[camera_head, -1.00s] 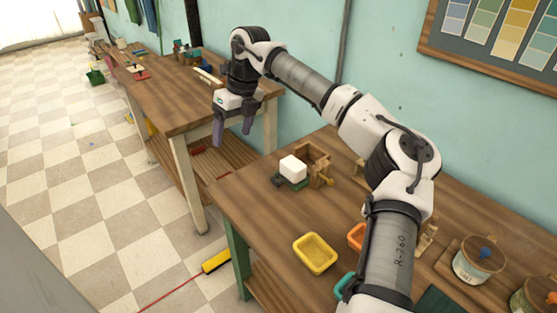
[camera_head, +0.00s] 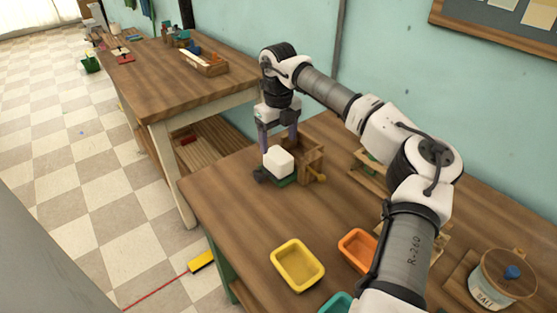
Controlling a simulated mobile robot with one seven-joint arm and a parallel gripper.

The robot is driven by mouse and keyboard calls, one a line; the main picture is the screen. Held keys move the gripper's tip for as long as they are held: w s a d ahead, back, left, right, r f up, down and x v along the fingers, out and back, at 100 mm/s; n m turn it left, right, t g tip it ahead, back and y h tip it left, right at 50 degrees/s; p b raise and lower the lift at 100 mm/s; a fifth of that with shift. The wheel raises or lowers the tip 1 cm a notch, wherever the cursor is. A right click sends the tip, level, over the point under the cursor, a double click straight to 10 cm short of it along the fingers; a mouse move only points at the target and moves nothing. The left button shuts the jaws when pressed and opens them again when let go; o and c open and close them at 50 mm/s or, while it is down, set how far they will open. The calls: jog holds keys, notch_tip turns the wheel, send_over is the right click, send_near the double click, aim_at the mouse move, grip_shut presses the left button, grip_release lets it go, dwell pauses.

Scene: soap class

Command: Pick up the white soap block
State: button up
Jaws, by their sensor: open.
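The white soap block (camera_head: 278,162) sits at the far left part of the near table, on a small dark green base (camera_head: 286,183) beside a wooden frame-like holder (camera_head: 311,159). My gripper (camera_head: 278,142) is open and points down just behind and above the block in the picture. Its fingers appear close to the block's top and far side, and their lower ends are partly hidden by it. I cannot tell whether they touch the block. Nothing shows between the fingers.
A yellow tray (camera_head: 298,287) and an orange tray (camera_head: 357,247) stand nearer on the table (camera_head: 235,225). A salt jar (camera_head: 503,278) stands at the right. Another wooden table (camera_head: 165,85) stands behind to the left. Bare tabletop lies left of the trays.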

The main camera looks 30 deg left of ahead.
aim_at(278, 155)
jog(key=shift+s+d+f+p, duration=0.15)
jog(key=shift+f+p, duration=0.35)
jog(key=shift+f, duration=1.1)
jog(key=shift+s+a+f+p, duration=0.1)
jog(key=shift+f+p, duration=0.35)
jog(key=shift+f, duration=1.1)
jog(key=shift+d, duration=0.1)
jog(key=shift+c, duration=0.2)
jog(key=c, duration=1.1)
jog(key=shift+c, duration=0.2)
jog(key=shift+r, duration=0.1)
